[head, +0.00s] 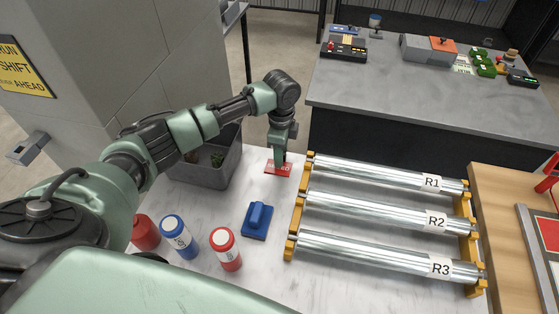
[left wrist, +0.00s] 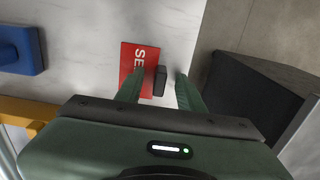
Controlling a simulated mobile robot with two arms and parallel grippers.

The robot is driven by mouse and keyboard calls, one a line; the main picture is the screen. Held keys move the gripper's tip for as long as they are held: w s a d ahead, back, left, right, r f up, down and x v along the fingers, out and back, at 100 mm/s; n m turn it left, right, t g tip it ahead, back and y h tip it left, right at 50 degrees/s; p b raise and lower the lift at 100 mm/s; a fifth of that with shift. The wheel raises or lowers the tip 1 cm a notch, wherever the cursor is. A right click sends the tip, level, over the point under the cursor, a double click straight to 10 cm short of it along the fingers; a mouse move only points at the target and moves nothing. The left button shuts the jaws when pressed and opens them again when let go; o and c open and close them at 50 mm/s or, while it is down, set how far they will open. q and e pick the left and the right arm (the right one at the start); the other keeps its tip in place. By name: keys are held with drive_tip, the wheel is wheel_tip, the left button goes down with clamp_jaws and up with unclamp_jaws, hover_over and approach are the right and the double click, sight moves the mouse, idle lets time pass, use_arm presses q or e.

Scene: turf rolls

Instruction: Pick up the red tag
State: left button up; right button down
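The red tag (head: 285,170) lies flat on the white marble-look table top, left of the rollers, with white lettering. In the left wrist view the red tag (left wrist: 130,57) carries a dark upright block (left wrist: 160,81) on its right side. My left gripper (head: 279,159) points down right over the tag and hides part of it. In the left wrist view the left gripper's two green fingers (left wrist: 158,88) are apart, with the dark block between their tips. The left finger overlaps the tag; a gap shows by the right finger. My right gripper is not in view.
A grey bin (head: 207,172) stands left of the tag. Three metal rollers (head: 375,217) on yellow brackets lie to the right. A blue block with a handle (head: 257,221) and red and blue canisters (head: 180,238) stand nearer.

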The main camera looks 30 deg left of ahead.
use_arm(q)
clamp_jaws()
drive_tip(key=shift+r, duration=0.15)
